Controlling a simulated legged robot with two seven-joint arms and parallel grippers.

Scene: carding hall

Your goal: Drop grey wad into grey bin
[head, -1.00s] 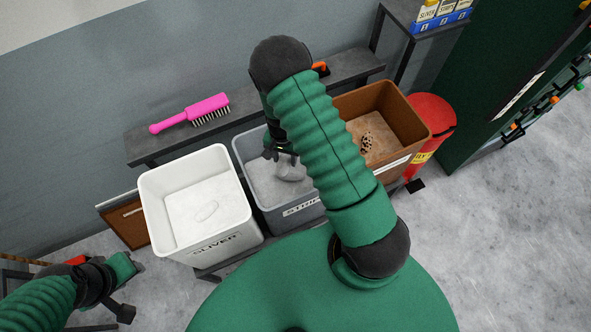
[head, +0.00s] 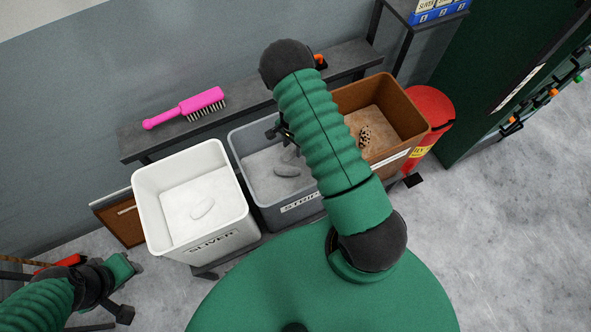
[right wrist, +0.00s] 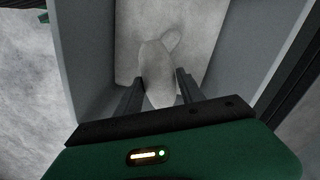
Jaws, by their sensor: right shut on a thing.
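The grey bin (head: 260,203), with a partly hidden label, stands between the white and brown bins. My right gripper (head: 284,134) is over its back part, partly hidden by my arm. It is shut on a grey wad (head: 291,154), which shows between the fingers (right wrist: 160,92) in the right wrist view (right wrist: 158,75). Another grey wad (head: 287,170) lies inside the bin, and its end (right wrist: 172,38) shows beyond the held one. My left gripper (head: 122,268) is low at the left, away from the bins; its jaws are unclear.
The white bin (head: 215,228) labelled SLIVER holds a pale wad (head: 203,208). The brown bin (head: 400,98) holds a dark-speckled piece (head: 365,135). A pink brush (head: 185,108) lies on the shelf (head: 240,103) behind. A red bin (head: 432,108) stands at the right.

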